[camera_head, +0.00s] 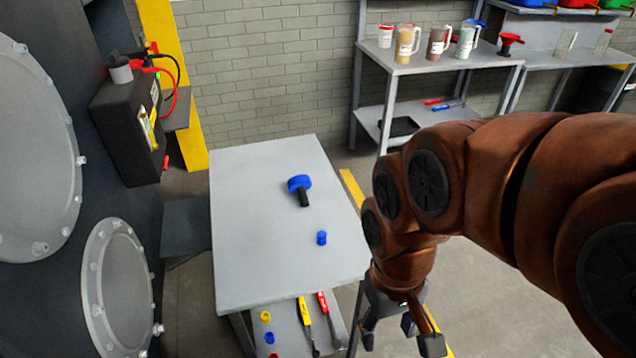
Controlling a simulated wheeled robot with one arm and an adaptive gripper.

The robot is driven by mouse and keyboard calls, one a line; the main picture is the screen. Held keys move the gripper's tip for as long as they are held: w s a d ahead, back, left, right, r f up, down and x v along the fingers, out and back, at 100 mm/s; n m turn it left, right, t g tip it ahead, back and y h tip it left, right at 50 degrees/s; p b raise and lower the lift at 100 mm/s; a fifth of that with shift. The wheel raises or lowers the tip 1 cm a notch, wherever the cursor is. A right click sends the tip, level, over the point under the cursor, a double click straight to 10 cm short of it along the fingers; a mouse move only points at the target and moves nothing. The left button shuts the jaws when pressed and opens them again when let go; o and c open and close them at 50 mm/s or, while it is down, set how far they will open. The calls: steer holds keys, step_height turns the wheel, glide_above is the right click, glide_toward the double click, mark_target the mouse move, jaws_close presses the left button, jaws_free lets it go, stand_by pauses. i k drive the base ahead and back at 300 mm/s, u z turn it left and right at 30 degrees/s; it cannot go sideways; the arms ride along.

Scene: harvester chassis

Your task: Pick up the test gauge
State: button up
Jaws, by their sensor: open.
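The test gauge, which looks to be the blue round-headed item with a black stem (300,187), lies on the grey table (245,250), toward its far right part. A small blue cylinder (321,238) stands nearer on the same table, apart from it. My gripper (401,340) hangs at the lower right, beyond the table's right edge and lower in the picture than the gauge. Its fingers are spread apart with nothing seen between them. The gauge's dial face cannot be made out.
A lower shelf holds yellow- and red-handled tools (305,318) and small caps. A dark chassis wall with round plates (115,285) stands at left, with a black box (130,125). A back shelf (440,60) holds jugs. Most of the tabletop is clear.

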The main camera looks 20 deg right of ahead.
mark_target(299, 184)
steer(key=u, duration=0.1)
steer(key=k, duration=0.4)
steer(key=u, duration=1.25)
steer(key=i, duration=1.05)
steer(key=z, duration=0.7)
